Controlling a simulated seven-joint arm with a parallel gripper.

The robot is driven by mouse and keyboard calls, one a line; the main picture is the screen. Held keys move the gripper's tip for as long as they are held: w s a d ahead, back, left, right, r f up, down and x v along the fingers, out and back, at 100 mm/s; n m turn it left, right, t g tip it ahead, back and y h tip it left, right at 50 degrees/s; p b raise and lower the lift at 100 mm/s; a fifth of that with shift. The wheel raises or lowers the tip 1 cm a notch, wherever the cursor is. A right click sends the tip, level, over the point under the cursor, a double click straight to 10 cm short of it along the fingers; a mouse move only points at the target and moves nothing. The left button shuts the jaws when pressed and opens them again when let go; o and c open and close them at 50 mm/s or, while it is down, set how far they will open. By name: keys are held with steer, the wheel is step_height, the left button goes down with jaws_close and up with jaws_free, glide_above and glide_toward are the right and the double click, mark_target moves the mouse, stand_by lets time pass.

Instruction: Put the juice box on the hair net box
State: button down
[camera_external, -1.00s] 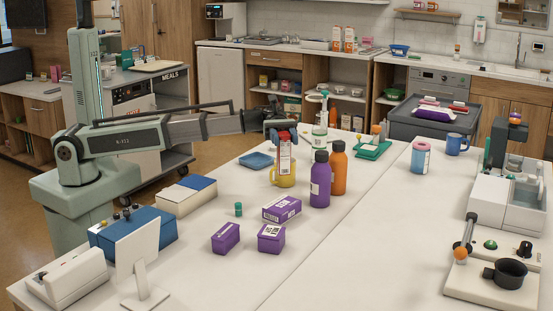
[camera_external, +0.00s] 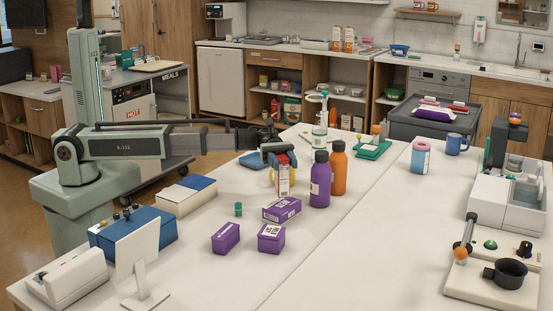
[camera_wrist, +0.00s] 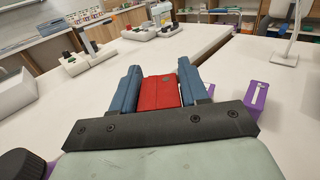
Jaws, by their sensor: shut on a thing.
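The juice box (camera_external: 284,181), white and pink with a red top, is upright in my gripper (camera_external: 280,158). In the wrist view its red end (camera_wrist: 160,92) is between the two blue fingers of my gripper (camera_wrist: 158,80). Its lower end appears just behind a long purple box with white print (camera_external: 282,209); I cannot tell its height above the table. Two smaller purple boxes stand nearer the camera, one at left (camera_external: 225,238) and one with a white label (camera_external: 271,239). I cannot read which purple box is the hair net box.
A yellow mug (camera_external: 272,176) is partly hidden behind the juice box. A purple bottle (camera_external: 320,180) and an orange bottle (camera_external: 339,172) stand close on the right. A small green item (camera_external: 238,209) is left of the long purple box. The table's middle right is clear.

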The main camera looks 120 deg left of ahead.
steer(key=shift+f, duration=1.35)
steer(key=shift+f, duration=0.15)
steer(key=c, duration=0.6)
jaws_free()
steer(key=shift+o, duration=0.2)
steer(key=v, duration=1.2)
steer(key=shift+r, duration=0.2)
